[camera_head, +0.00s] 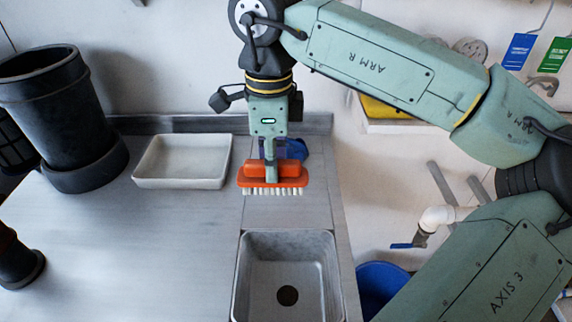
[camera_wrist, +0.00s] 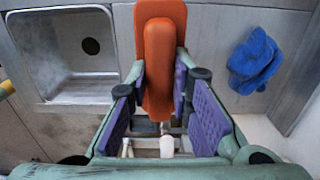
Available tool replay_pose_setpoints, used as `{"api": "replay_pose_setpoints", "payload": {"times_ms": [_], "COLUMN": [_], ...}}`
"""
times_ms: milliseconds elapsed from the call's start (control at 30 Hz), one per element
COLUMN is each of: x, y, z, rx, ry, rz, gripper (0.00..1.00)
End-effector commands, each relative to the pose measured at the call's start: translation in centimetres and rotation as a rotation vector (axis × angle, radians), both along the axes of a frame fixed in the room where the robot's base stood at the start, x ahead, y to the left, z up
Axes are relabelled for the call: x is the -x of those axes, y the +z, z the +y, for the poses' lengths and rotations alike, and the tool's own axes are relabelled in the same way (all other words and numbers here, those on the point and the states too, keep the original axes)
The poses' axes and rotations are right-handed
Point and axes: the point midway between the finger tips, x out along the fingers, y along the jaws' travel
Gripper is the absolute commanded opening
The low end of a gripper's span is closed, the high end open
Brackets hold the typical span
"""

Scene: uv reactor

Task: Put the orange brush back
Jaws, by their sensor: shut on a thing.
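The orange brush (camera_head: 290,181) is in my gripper (camera_head: 270,160), with its pale bristles facing down. It is over the grey counter between the sink and the back edge; I cannot tell for sure how high. In the wrist view the orange brush (camera_wrist: 161,45) lies lengthwise between the purple-padded fingers of my gripper (camera_wrist: 161,75), which are shut on its raised handle. The fingers hide part of the handle. A shallow white tray (camera_head: 182,181) stands to the left of the brush on the counter and looks empty.
The steel sink (camera_head: 288,242) with a dark drain is in front of the brush. A crumpled blue cloth (camera_wrist: 255,62) lies behind it, near the counter's back. A large black pot (camera_head: 50,100) stands at the left. A blue bucket (camera_head: 382,285) is beyond the counter's right edge.

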Motion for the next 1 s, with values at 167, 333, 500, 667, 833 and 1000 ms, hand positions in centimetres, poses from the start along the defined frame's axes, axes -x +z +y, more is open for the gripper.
{"api": "replay_pose_setpoints", "payload": {"times_ms": [167,333,500,667,833,1000], "x": [-0.9,-2.0,-2.0,-2.0,-2.0,-2.0], "y": [0.0,-1.6,-3.6,-3.8,-4.1,-4.1], "z": [-1.1,-2.5,-2.4,-2.4,-2.4,-2.4], "rx": [-0.002,-0.001,-0.002,-0.001,-0.001,-0.001], "ry": [-0.002,0.003,0.002,0.001,0.001,0.001], "rz": [0.001,0.003,0.001,-0.001,-0.001,0.000], "gripper": [0.00,0.00,0.00,0.00,0.00,0.26]}}
